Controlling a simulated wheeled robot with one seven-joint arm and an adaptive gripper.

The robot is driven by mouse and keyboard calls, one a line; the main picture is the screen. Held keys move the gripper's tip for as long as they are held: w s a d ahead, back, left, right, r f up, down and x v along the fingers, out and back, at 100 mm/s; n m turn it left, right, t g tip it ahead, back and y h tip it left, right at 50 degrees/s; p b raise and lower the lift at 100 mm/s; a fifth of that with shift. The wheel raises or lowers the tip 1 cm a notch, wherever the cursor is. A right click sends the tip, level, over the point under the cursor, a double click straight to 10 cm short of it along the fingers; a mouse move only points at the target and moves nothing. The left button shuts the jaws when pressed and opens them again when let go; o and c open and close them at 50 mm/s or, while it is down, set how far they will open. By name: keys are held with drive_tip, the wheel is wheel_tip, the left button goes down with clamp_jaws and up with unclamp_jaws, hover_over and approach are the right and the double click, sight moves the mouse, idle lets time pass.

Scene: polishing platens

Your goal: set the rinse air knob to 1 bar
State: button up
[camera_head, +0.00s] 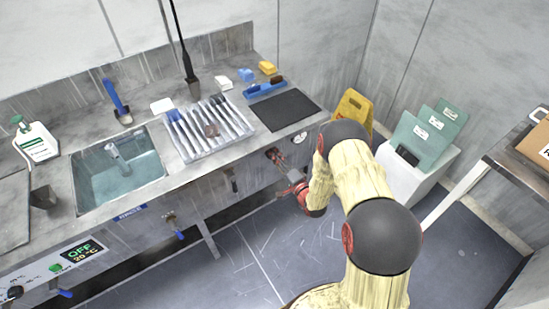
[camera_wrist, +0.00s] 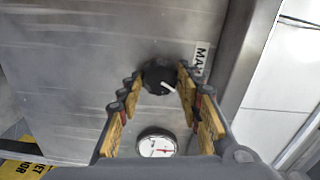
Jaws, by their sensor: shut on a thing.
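The rinse air knob (camera_wrist: 157,73) is black and round with a white pointer line, which points toward the lower right in the wrist view. My gripper (camera_wrist: 160,82) has its yellow-padded fingers on both sides of the knob and is shut on it. A round white gauge (camera_wrist: 157,144) with a red needle sits below the knob in the wrist view; its marks are too small to read. In the head view my gripper (camera_head: 274,158) is at the bench's front panel, and the knob is hidden there. The gauge (camera_head: 299,137) shows beside it.
A partly hidden label (camera_wrist: 200,62) is right of the knob. Above are a dark mat (camera_head: 286,110) and a rack (camera_head: 208,128) of slim tools on the bench. A yellow floor sign (camera_head: 354,106) and a white bin (camera_head: 418,172) stand to the right. The floor below is open.

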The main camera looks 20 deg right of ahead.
drive_tip(key=o, duration=1.2)
drive_tip(key=shift+c, duration=0.2)
drive_tip(key=v, duration=1.2)
